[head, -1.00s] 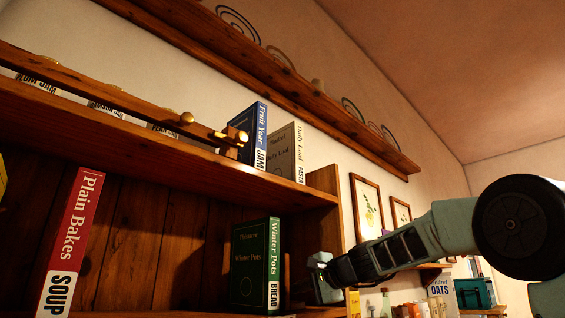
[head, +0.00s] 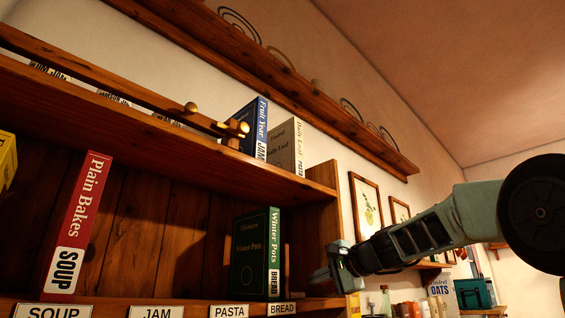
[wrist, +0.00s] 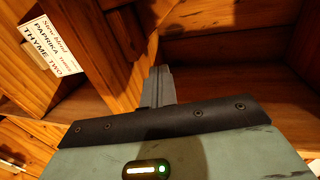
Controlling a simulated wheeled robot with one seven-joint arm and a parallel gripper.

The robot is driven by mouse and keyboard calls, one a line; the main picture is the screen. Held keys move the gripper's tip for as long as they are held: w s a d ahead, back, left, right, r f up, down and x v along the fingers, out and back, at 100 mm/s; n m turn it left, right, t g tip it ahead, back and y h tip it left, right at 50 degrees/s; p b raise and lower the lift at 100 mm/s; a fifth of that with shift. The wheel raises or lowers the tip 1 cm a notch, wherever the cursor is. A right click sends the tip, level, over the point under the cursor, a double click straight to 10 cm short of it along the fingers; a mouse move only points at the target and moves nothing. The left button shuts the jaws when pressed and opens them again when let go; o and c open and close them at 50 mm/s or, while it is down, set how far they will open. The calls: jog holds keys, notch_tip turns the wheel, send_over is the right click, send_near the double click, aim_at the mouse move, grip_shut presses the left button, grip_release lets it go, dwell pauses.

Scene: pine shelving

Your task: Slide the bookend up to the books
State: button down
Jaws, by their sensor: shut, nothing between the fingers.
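A green book, Winter Pots (head: 256,255), stands upright on the lower shelf in the head view, above the BREAD label. A thin wooden upright (head: 286,268) shows just right of it; it looks like the bookend, mostly hidden, and I cannot tell if it touches the book. A red book, Plain Bakes (head: 77,225), leans further left. My gripper (head: 317,276) is right of the upright, in front of the shelf's end panel. In the wrist view its fingers (wrist: 159,85) are together and empty, with wood boards beyond.
The upper shelf holds the Fruit Year (head: 250,125) and Daily Loaf (head: 286,148) books and a rail with brass knobs (head: 190,108). The end panel (head: 325,235) stands close to my gripper.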

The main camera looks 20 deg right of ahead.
jog(key=s+d+b, duration=0.2)
jog(key=s+b, duration=0.1)
jog(key=s, duration=0.3)
dwell(0.3)
jog(key=shift+d, duration=0.1)
dwell(0.4)
